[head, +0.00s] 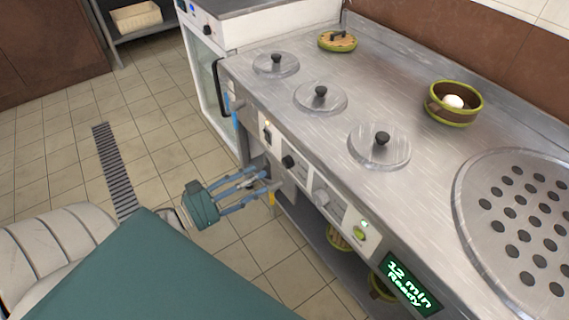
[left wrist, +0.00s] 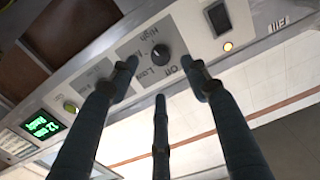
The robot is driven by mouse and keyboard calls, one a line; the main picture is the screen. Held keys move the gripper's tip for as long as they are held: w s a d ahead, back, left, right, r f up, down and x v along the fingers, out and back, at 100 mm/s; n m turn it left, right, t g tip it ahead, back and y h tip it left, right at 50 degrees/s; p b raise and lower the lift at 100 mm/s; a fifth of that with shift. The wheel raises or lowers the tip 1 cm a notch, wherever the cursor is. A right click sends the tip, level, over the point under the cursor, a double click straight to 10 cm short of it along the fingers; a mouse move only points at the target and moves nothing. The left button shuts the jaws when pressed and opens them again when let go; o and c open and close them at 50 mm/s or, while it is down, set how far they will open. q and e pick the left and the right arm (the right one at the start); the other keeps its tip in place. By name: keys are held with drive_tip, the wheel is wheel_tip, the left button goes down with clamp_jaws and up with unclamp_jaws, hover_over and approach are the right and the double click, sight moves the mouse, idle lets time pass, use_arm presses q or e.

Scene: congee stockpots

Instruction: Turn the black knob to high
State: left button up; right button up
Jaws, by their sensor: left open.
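The black knob (head: 288,161) sits on the front panel of the steel counter, between a switch and a grey knob. My left gripper (head: 266,181) is open and empty, in front of the panel and a little below the knob. In the left wrist view its blue-grey fingers reach toward the panel, with the knob seen between fingertips, apparently not touched. My right gripper is not in view.
A grey knob (head: 321,197), a lit green button (head: 360,233) and a display (head: 408,284) reading "12 min Ready" lie along the panel. A switch (head: 267,134) is on the other side. Lidded pots are set in the counter top (head: 400,95). The tiled floor is open at left.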

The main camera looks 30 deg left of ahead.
sight(284, 165)
use_arm(q)
drive_tip(key=x, duration=0.8)
drive_tip(key=shift+w+d+b, duration=0.15)
drive_tip(key=shift+w+b, duration=0.15)
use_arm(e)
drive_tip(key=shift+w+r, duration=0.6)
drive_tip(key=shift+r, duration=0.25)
use_arm(q)
drive_tip(key=c, duration=1.1)
